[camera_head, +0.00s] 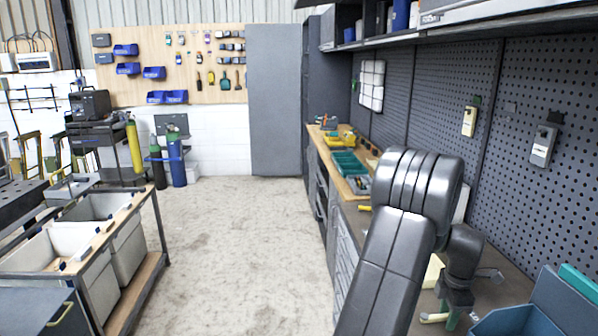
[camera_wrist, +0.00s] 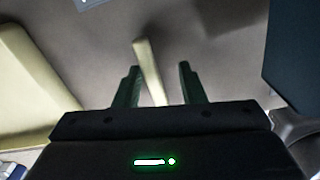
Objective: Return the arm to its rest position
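My black arm rises at the right of the head view and bends down over the workbench (camera_head: 490,262). My gripper (camera_head: 450,314) hangs at the end of it, low over the bench top. In the wrist view my gripper (camera_wrist: 158,72) shows two dark green fingers standing apart. A pale cream bar (camera_wrist: 148,62) shows in the gap between them, with space on both sides. Its lower end is hidden behind the gripper body. I cannot tell how far it is from the fingers in depth.
A blue bin (camera_head: 538,312) stands right of my gripper. A cream block (camera_head: 433,270) lies beside my arm on the bench. Pegboard (camera_head: 545,75) rises behind, with shelves (camera_head: 450,24) above. Green trays (camera_head: 348,163) sit further along. The concrete floor (camera_head: 235,240) left of the bench is clear.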

